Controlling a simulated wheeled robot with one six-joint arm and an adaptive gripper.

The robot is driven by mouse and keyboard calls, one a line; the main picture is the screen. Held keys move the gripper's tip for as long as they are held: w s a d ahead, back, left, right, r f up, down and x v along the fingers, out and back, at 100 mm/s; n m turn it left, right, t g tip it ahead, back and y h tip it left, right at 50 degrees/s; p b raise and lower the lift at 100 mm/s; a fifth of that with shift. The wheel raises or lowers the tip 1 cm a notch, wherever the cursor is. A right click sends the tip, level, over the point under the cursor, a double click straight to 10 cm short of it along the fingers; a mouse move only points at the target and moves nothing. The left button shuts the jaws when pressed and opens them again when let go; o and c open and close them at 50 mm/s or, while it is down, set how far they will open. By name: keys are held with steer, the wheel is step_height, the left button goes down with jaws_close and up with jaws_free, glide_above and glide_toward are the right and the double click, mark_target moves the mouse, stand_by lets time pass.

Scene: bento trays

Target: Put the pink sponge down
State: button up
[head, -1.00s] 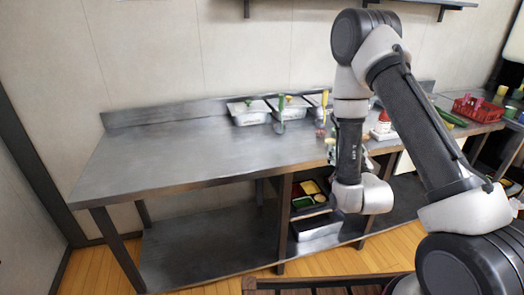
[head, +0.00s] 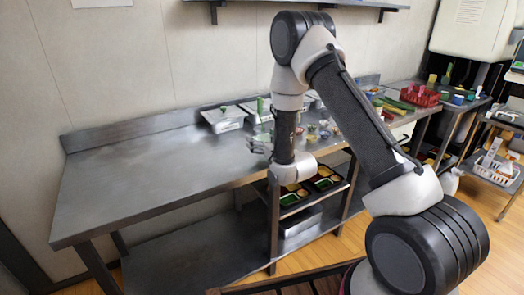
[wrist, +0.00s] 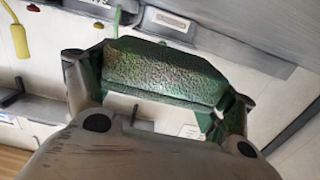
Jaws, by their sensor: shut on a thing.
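My gripper (head: 256,146) is over the steel counter, beside the metal food containers. In the wrist view the gripper (wrist: 158,92) is shut on a block-shaped sponge (wrist: 165,73) with a rough face that looks dark green, not pink. The sponge spans the gap between the two fingers. In the head view the sponge cannot be made out at the gripper. No pink sponge shows clearly in either view.
The steel counter (head: 150,165) is bare on its left. Metal containers (head: 222,121) stand along the back, with small bowls to their right. A red basket (head: 420,97) is farther right. Bento trays (head: 325,183) lie on the shelf below.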

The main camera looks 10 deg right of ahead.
mark_target(262, 156)
steer(key=shift+f, duration=2.25)
steer(key=o, duration=0.5)
steer(key=shift+f, duration=0.1)
steer(key=shift+o, duration=0.2)
